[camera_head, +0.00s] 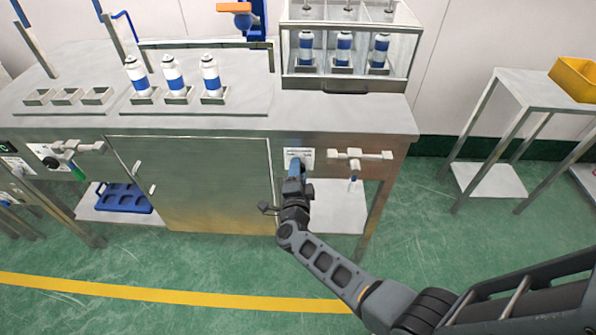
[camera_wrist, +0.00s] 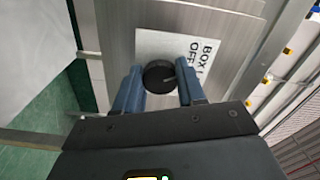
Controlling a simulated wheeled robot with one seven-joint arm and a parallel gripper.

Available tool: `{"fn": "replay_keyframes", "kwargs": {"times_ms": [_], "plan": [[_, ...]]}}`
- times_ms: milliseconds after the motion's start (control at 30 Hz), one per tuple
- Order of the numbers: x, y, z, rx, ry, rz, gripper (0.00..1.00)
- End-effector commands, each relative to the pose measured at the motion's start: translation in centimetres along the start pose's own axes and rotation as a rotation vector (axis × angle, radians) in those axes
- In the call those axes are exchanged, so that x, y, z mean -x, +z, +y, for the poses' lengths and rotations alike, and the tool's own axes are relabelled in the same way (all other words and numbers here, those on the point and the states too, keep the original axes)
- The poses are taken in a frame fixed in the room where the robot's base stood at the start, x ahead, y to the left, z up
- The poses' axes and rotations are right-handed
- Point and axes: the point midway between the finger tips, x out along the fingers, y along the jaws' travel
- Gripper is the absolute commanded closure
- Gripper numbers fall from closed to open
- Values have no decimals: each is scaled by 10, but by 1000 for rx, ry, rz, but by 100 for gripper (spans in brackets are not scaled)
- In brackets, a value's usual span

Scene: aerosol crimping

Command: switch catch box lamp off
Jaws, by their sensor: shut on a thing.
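A round black knob (camera_wrist: 158,77) sits on the metal front of the bench in the wrist view. Behind it is a white label (camera_wrist: 175,48) with dark letters reading "BOX" and "OFF", partly hidden by a finger. A thin light mark on the knob runs toward the right finger. My gripper (camera_wrist: 160,84) has its two blue fingers on either side of the knob, shut on it. In the head view my gripper (camera_head: 295,168) is at the bench front, just below the white label plate (camera_head: 305,154); the knob is hidden there.
A grey valve-like fitting (camera_head: 360,155) juts from the bench front just right of my gripper. A metal cabinet door (camera_head: 205,185) is to its left. Several white-and-blue cans stand on the bench, some in a clear-walled box (camera_head: 345,85). The green floor in front is free.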

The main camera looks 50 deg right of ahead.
Motion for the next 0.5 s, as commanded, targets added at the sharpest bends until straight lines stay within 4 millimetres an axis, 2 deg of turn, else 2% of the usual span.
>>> {"fn": "replay_keyframes", "kwargs": {"times_ms": [33,267,500], "plan": [[1,1,1,2,1,-3,58],[0,0,0,1,0,-2,36],[1,0,0,0,0,-1,35]]}}
